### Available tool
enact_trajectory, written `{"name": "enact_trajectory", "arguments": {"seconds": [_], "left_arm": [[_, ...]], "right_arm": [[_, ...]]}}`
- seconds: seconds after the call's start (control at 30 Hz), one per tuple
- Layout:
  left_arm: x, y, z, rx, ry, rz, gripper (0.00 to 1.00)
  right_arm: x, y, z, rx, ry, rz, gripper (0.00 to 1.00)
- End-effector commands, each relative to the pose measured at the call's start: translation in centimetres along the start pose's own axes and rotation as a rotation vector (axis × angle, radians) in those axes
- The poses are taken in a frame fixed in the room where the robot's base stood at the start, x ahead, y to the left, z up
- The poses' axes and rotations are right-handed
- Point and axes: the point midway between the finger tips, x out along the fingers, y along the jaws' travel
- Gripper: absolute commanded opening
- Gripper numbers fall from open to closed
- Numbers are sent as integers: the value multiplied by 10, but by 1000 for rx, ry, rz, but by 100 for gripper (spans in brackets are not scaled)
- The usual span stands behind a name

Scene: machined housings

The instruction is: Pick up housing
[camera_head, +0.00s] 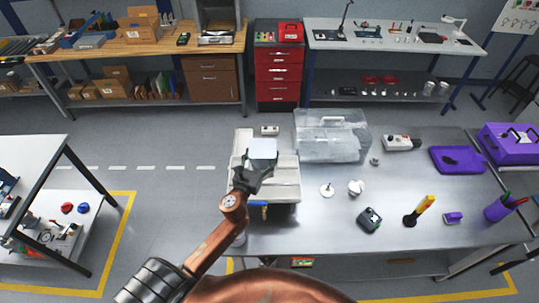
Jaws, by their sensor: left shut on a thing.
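My left gripper (258,168) reaches in from the bottom over the left end of the metal table. It is shut on a pale blue-grey block (263,148), which looks like the housing. The block is at the fingertips, above a light grey tray (287,192); I cannot tell whether it touches the tray. The gripper and arm hide part of the tray. Two small whitish round parts, one (327,190) and another (356,187), stand on the table to the right. My right gripper is not in view.
A clear lidded box (332,150) stands behind and right of the tray. A black device (369,220), a yellow-handled tool (420,208), a purple cup (498,209) and a purple tray (458,160) are further right. The table's front middle is clear.

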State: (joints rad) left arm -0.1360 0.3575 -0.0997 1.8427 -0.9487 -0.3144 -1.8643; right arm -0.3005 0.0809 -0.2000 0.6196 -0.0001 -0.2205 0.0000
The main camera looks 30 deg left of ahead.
Motion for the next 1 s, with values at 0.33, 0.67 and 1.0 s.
{"name": "enact_trajectory", "arguments": {"seconds": [0.33,0.67,1.0], "left_arm": [[-58,39,40,5,-3,0,7],[-83,55,58,1,-5,0,7],[-85,56,79,1,-5,0,7]], "right_arm": [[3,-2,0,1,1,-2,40],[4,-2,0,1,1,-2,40],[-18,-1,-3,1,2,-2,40]]}}
